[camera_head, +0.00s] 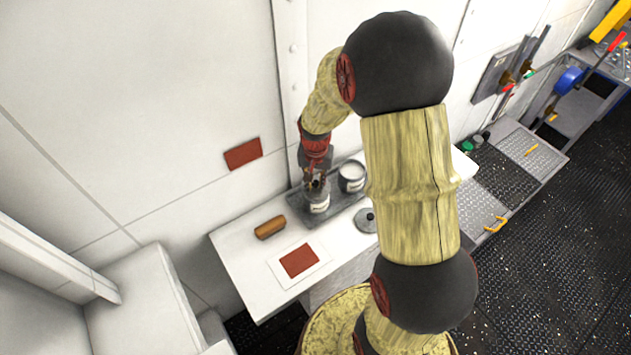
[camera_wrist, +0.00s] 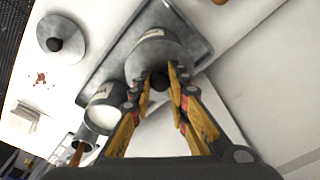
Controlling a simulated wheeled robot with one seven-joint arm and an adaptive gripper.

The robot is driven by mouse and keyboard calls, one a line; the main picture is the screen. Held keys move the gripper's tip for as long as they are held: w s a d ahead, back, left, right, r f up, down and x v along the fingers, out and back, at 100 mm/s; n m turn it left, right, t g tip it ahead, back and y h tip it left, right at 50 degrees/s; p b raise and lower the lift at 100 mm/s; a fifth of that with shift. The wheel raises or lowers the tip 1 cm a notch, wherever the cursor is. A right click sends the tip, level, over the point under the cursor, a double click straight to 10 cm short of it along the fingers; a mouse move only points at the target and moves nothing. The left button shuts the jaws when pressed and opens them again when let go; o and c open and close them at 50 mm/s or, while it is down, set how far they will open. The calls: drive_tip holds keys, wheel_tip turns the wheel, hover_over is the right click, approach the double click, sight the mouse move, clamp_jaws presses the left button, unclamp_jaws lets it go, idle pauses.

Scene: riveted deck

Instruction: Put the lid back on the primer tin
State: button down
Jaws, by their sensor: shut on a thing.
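My gripper (camera_head: 315,181) points down over a grey labelled tin (camera_head: 318,203) on the tray. In the wrist view the fingers (camera_wrist: 159,76) are shut on the dark knob of a round grey lid (camera_wrist: 143,62). This lid lies on or just above that tin, whose pale label (camera_wrist: 152,34) is too small to read; I cannot tell whether it is fully seated. Beside it stands an open tin (camera_head: 352,178) with pale contents, which also shows in the wrist view (camera_wrist: 104,112). A second knobbed lid (camera_head: 366,220) lies flat on the table, also in the wrist view (camera_wrist: 75,28).
The dark tray (camera_head: 334,216) sits on a white table (camera_head: 235,240) against the wall. A brown block (camera_head: 270,228) and a red-brown card (camera_head: 299,260) lie at the front left. A pot with a wooden handle (camera_wrist: 78,152) stands past the open tin.

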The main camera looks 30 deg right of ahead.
idle(0.4)
drive_tip(key=c, duration=1.6)
unclamp_jaws()
drive_tip(key=shift+c, duration=0.2)
drive_tip(key=shift+o, duration=0.9)
drive_tip(key=o, duration=0.3)
drive_tip(key=shift+r+p, duration=2.25)
drive_tip(key=shift+r, duration=1.25)
drive_tip(key=shift+c, duration=0.8)
